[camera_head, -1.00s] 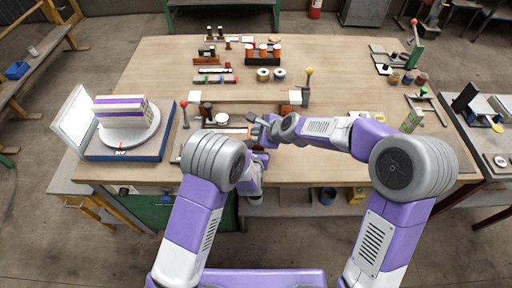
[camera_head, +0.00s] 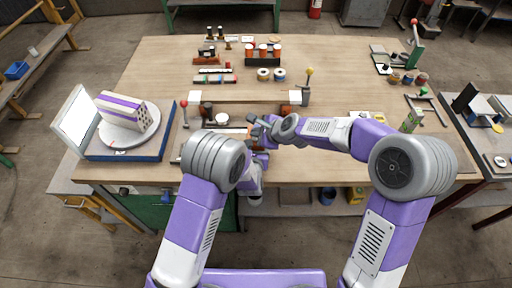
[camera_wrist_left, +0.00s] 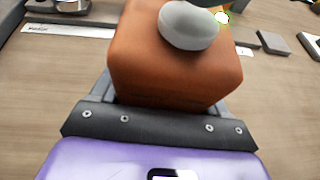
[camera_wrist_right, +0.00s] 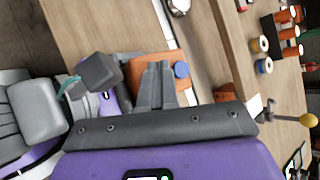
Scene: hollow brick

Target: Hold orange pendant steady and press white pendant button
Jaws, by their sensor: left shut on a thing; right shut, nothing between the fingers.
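The orange pendant (camera_wrist_left: 170,65) is a block between the fingers of my left gripper (camera_wrist_left: 165,98), which is shut on it. Its round white button (camera_wrist_left: 188,25) is on the face toward the top of the left wrist view. A dark tip is at that view's top edge, just above the button; contact cannot be told. My right gripper (camera_wrist_right: 158,75) is shut and empty, its fingertips over the pendant (camera_wrist_right: 137,72) in the right wrist view, where a blue button (camera_wrist_right: 182,70) shows beside them. In the head view my right gripper (camera_head: 257,130) is near the bench's front edge and largely hides the pendant.
A white brick (camera_head: 124,113) with a purple band stands on a round turntable (camera_head: 110,136) on a blue base at left. A pale bar (camera_head: 245,98) lies behind the grippers. Spools (camera_head: 271,74) and small parts stand farther back. The bench's middle right is fairly clear.

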